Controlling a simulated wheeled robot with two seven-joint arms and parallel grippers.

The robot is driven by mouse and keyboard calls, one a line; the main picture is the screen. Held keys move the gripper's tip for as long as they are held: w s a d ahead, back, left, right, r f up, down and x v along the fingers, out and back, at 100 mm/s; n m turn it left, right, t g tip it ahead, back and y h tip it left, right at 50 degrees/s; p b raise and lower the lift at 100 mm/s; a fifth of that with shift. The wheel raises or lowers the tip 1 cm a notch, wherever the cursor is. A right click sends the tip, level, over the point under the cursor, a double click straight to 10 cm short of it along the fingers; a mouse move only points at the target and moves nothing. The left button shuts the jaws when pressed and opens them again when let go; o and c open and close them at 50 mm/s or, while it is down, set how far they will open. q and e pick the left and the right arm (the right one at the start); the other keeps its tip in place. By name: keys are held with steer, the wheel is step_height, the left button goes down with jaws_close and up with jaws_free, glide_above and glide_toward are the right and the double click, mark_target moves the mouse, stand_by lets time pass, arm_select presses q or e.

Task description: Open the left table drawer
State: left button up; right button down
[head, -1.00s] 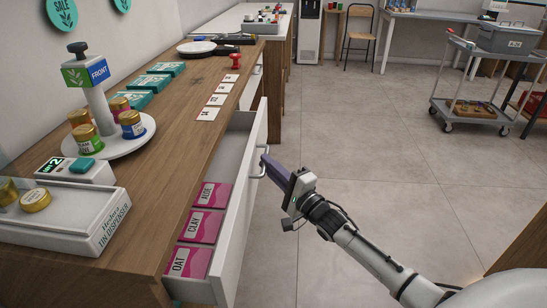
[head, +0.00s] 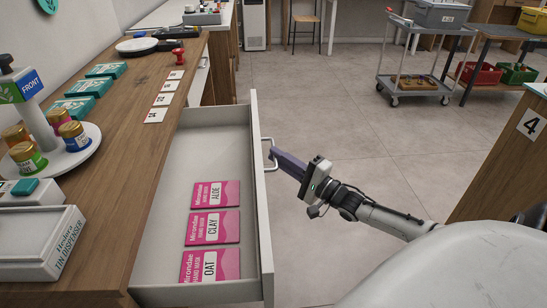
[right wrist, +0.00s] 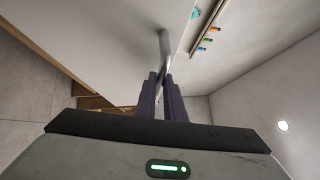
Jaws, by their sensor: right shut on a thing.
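The white table drawer (head: 265,215) is pulled well out from the wooden counter (head: 150,150) at the left. Inside lie pink packets marked ALOE (head: 215,195), CLAY (head: 212,228) and OAT (head: 210,266). My right gripper (head: 274,154) is at the drawer's metal handle (head: 268,150), its dark fingers shut on it. In the right wrist view the fingers (right wrist: 163,95) close around the handle bar (right wrist: 164,50), with the pale drawer front beside it. My left gripper is not in view.
On the counter stand a round white stand with jars (head: 88,158), a tin dispenser (head: 40,240), teal boxes (head: 88,88) and white cards (head: 164,99). A grey cart (head: 420,85) stands far right. A wooden counter marked 4 (head: 500,150) is at the right. Open floor lies between.

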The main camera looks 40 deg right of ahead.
steer(key=c, duration=1.8)
jaws_free()
steer(key=shift+c, duration=0.2)
steer(key=s+d+f, duration=0.1)
steer(key=s, duration=0.9)
steer(key=shift+d+f+p, duration=0.15)
steer(key=shift+d+p, duration=0.15)
steer(key=shift+p, duration=0.15)
